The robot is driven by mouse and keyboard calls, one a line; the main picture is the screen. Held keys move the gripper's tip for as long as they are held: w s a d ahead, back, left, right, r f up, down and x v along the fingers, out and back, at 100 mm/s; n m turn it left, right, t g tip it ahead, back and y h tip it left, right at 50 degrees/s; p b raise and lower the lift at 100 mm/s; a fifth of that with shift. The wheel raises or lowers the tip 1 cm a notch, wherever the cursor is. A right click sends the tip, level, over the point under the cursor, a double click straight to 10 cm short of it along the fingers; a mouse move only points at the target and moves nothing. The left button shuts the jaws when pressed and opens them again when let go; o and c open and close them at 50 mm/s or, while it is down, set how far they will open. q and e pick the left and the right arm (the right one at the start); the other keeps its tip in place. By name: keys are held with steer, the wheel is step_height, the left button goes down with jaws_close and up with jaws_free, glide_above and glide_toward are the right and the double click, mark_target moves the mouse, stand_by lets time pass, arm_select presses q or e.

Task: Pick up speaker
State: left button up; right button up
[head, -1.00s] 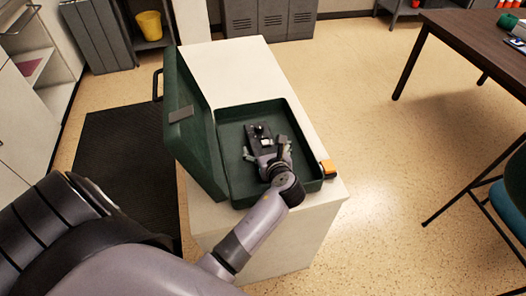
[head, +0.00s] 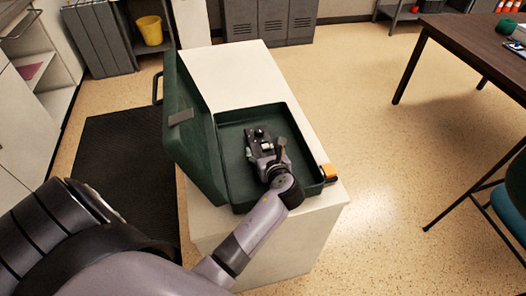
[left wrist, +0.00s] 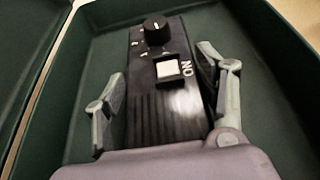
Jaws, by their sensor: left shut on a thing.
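The speaker (head: 257,135) is a black box with a round knob and a white switch marked ON. It lies inside the open green case (head: 232,118), whose lid (head: 190,140) stands up on the left. My left gripper (head: 267,150) reaches down into the case and is shut on the speaker. In the left wrist view, its fingers lie along both sides of the speaker (left wrist: 158,98); the palm hides the speaker's near end. I cannot tell whether the speaker touches the case floor. My right gripper is not in view.
The case sits on a white cabinet (head: 225,65), with bare top behind it. A small orange and black object (head: 329,172) lies at the case's right side. A brown table (head: 470,45) stands at the right, with open floor between.

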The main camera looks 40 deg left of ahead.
arm_select(q)
steer(key=c, duration=0.8)
steer(key=shift+r, duration=0.1)
